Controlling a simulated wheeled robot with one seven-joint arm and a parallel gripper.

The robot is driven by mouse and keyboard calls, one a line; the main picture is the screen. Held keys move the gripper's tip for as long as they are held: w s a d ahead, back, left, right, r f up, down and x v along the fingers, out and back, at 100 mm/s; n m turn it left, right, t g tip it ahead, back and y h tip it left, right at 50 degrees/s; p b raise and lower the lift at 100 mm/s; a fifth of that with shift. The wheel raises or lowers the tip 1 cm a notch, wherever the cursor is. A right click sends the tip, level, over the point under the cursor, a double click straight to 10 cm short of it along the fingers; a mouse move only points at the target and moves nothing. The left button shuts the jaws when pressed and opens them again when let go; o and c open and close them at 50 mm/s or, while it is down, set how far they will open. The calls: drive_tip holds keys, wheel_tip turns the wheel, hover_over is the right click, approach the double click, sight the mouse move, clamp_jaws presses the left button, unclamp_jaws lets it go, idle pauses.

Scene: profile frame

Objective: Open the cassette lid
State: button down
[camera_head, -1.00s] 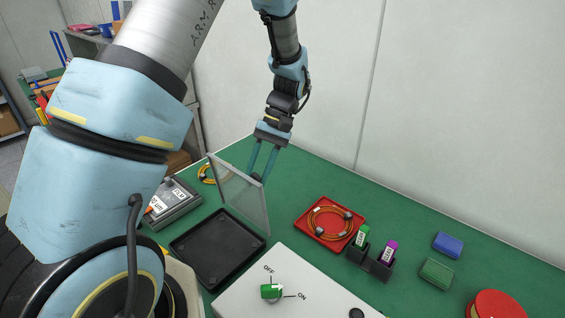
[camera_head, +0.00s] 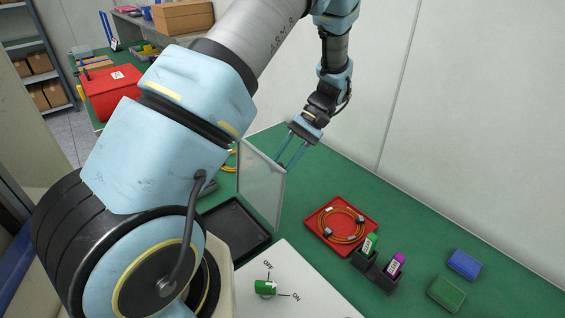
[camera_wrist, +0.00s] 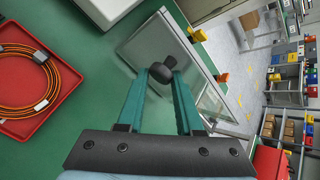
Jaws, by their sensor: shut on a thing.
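The cassette is a shallow black tray (camera_head: 232,229) on the green bench, partly hidden behind my arm in the head view. Its clear lid (camera_head: 262,187) stands steeply up from the tray. It also shows in the wrist view (camera_wrist: 150,38). My gripper (camera_head: 282,165) is at the lid's upper edge. In the wrist view, my gripper (camera_wrist: 161,74) has its teal fingers closed on the lid's dark round knob (camera_wrist: 163,66).
A red tray (camera_head: 316,238) with a coiled orange cable lies right of the lid. A white panel (camera_head: 300,285) with a green OFF/ON knob (camera_head: 265,288) is in front.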

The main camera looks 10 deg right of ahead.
drive_tip(key=c, duration=0.8)
unclamp_jaws()
drive_tip(key=shift+s+d+f, duration=0.15)
drive_tip(key=shift+s+f, duration=0.35)
drive_tip(key=shift+s, duration=0.05)
drive_tip(key=shift+c, duration=0.2)
drive_tip(key=shift+w+r, duration=0.1)
drive_tip(key=b+v, duration=0.4)
drive_tip(key=v, duration=0.7)
drive_tip(key=shift+w, duration=0.15)
